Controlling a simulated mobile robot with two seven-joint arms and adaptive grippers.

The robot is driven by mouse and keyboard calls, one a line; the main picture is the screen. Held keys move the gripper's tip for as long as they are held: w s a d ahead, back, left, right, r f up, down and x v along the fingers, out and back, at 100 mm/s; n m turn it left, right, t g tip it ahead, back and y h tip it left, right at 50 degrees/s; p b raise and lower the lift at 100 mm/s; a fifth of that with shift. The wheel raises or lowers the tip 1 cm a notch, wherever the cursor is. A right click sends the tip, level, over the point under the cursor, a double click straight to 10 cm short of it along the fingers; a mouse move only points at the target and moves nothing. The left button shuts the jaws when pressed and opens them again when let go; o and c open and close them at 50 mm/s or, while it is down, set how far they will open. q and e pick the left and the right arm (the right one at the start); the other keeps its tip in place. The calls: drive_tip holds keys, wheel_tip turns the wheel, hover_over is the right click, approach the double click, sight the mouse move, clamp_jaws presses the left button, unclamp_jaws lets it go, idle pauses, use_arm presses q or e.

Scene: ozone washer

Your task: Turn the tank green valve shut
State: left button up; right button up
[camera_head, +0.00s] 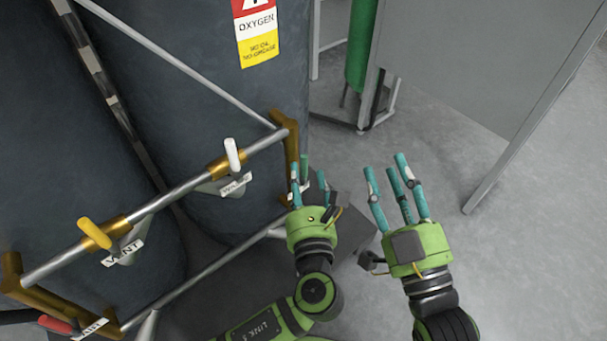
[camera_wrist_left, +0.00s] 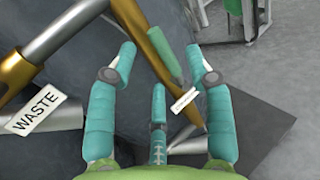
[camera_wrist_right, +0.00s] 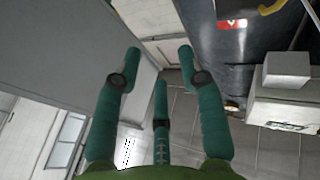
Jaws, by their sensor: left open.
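The green valve handle (camera_head: 304,168) is at the right end of the brass and steel pipe rack, partly hidden behind my left fingers in the head view. In the left wrist view, the green handle (camera_wrist_left: 165,52) stands between the two outer fingers, with a small white label (camera_wrist_left: 186,100) near it. My left gripper (camera_head: 308,182) is open around the handle; I cannot tell whether any finger touches it. My right gripper (camera_head: 387,168) is open and empty, to the right over the floor. It also shows in the right wrist view (camera_wrist_right: 160,55).
Dark tanks (camera_head: 200,90) stand behind the pipes. A white handle (camera_head: 232,154) labelled WASTE, a yellow handle (camera_head: 94,233) and a red handle (camera_head: 55,323) sit along the rack to the left. A grey panel (camera_head: 480,60) stands at the back right. The floor (camera_head: 530,260) at right is clear.

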use_arm(q)
drive_tip(key=shift+w+a, duration=0.25)
drive_tip(key=shift+w, duration=0.95)
clamp_jaws()
use_arm(e)
drive_tip(key=r, duration=0.1)
drive_tip(key=s+r+t+y, duration=0.1)
drive_tip(key=r+t, duration=0.1)
drive_tip(key=shift+s+a+r+n, duration=0.3)
drive_tip(key=shift+s+a+r, duration=0.1)
